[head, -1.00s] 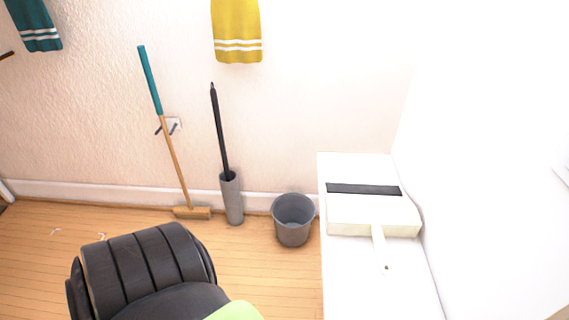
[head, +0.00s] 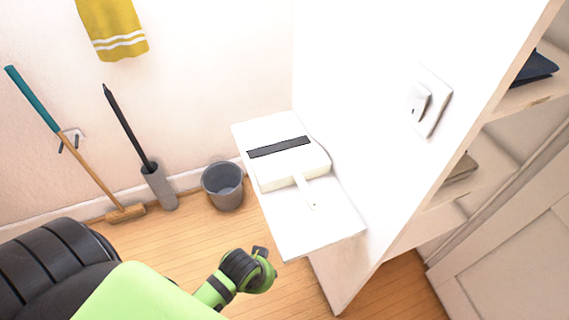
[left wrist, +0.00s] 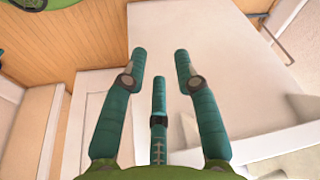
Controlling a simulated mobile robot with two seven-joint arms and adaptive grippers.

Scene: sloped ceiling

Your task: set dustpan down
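The dustpan (head: 290,165) is white with a dark strip along its edge. It lies flat on the white bench top (head: 288,228) in the head view, its handle (head: 306,192) pointing toward the front. No gripper touches it there. My left arm comes in from the lower left, and its end stops short of the bench; the fingers are not clear in the head view. In the left wrist view my left gripper (left wrist: 160,66) has its teal fingers spread apart, with nothing clearly held between them. I cannot make out the dustpan in that view. My right gripper is not in view.
A grey bucket (head: 223,186) stands on the floor left of the bench. A broom (head: 85,172) and a grey holder (head: 159,188) with a black stick stand by the wall. A yellow towel (head: 112,28) hangs above. Shelves (head: 476,170) are on the right.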

